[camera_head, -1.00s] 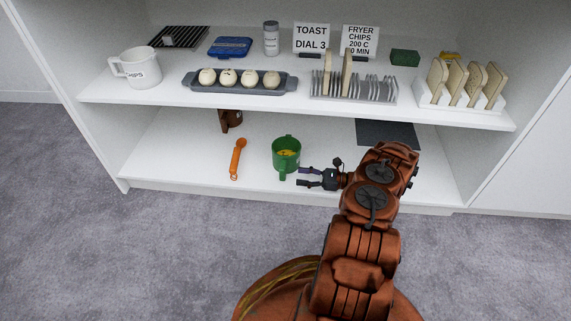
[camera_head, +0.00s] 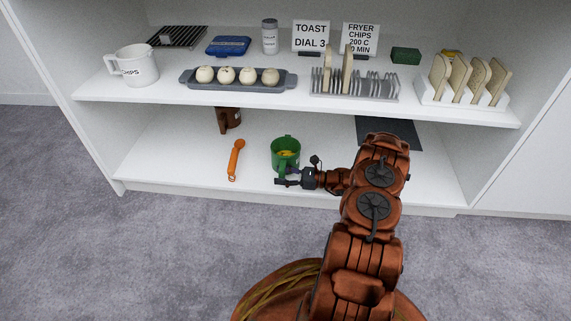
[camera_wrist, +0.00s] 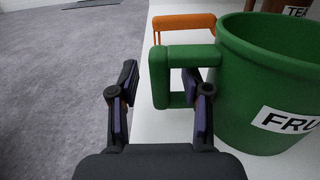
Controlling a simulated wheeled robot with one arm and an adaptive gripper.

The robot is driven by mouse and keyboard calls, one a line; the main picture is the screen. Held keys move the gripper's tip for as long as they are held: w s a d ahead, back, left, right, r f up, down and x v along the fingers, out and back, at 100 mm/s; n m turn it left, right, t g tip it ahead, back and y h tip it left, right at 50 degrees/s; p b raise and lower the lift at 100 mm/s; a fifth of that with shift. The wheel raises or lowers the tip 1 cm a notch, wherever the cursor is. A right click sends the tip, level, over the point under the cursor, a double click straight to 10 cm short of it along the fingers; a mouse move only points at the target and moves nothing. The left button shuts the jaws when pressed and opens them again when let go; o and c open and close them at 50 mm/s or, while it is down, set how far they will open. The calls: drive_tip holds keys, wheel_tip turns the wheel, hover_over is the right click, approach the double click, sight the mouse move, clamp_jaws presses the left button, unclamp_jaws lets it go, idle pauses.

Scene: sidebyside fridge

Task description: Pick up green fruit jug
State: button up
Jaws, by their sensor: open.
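The green fruit jug (camera_head: 284,150) stands upright on the lower shelf with yellow contents inside. In the wrist view the jug (camera_wrist: 250,75) is at the right, with a white label reading "FRU" and a squared green handle (camera_wrist: 158,78) pointing left. My gripper (camera_head: 284,178) is at the jug's front, by the handle. In the wrist view my gripper (camera_wrist: 163,95) is open, with its fingers apart. The right finger reaches into or beside the handle opening, and the left finger is outside the handle. I cannot tell whether either finger touches it.
An orange spoon-like tool (camera_head: 236,160) lies left of the jug. A brown container (camera_head: 228,119) stands behind, and a dark mat (camera_head: 400,133) lies at the right. The upper shelf (camera_head: 160,95) overhangs the back. The lower shelf's left part is free.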

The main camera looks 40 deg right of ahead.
clamp_jaws()
idle(0.3)
idle(0.3)
